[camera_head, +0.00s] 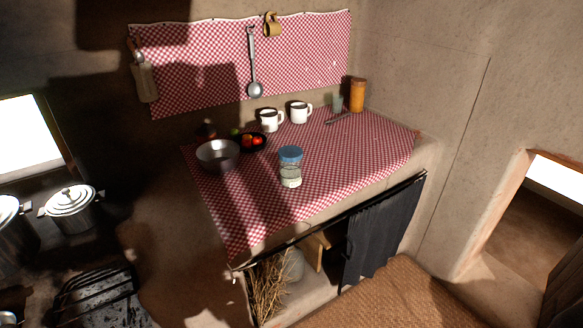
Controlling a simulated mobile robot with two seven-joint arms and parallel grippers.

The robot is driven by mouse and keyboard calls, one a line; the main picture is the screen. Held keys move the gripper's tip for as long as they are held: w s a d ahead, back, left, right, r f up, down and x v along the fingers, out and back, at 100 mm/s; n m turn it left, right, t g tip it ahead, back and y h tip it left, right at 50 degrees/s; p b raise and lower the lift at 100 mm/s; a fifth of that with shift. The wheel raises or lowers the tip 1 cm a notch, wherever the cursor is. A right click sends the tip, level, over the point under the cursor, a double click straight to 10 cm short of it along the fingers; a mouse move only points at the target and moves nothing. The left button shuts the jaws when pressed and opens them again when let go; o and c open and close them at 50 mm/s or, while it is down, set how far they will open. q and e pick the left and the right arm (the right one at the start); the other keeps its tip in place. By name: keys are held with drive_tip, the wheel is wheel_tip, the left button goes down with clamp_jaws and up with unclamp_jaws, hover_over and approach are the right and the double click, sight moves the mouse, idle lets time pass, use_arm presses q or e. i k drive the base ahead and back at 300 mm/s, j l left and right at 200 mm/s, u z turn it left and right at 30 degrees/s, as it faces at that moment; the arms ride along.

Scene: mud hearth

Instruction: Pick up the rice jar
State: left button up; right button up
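The rice jar (290,168) is a clear jar with a blue lid and pale contents at the bottom. It stands upright on the red checked cloth (340,170) of the counter, near the middle. Neither of my grippers shows in the head view.
A metal bowl (218,155) and a dark dish of red fruit (252,142) stand left of the jar. Two white mugs (270,120) (299,112) and an orange canister (357,95) stand behind. The cloth right of the jar is clear. A lidded pot (72,207) is at the left.

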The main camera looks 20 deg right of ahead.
sight(290, 174)
drive_tip(key=i+l+u, duration=0.15)
drive_tip(key=l, duration=0.45)
drive_tip(key=i+l+u, duration=0.1)
drive_tip(key=i+l, duration=0.15)
drive_tip(key=l, duration=0.3)
drive_tip(key=i+l+u, duration=0.15)
drive_tip(key=l, duration=0.5)
drive_tip(key=i+l+u, duration=0.1)
drive_tip(key=l, duration=0.5)
drive_tip(key=i+l+u, duration=0.15)
drive_tip(key=l, duration=0.5)
drive_tip(key=l+u, duration=0.1)
drive_tip(key=l, duration=0.55)
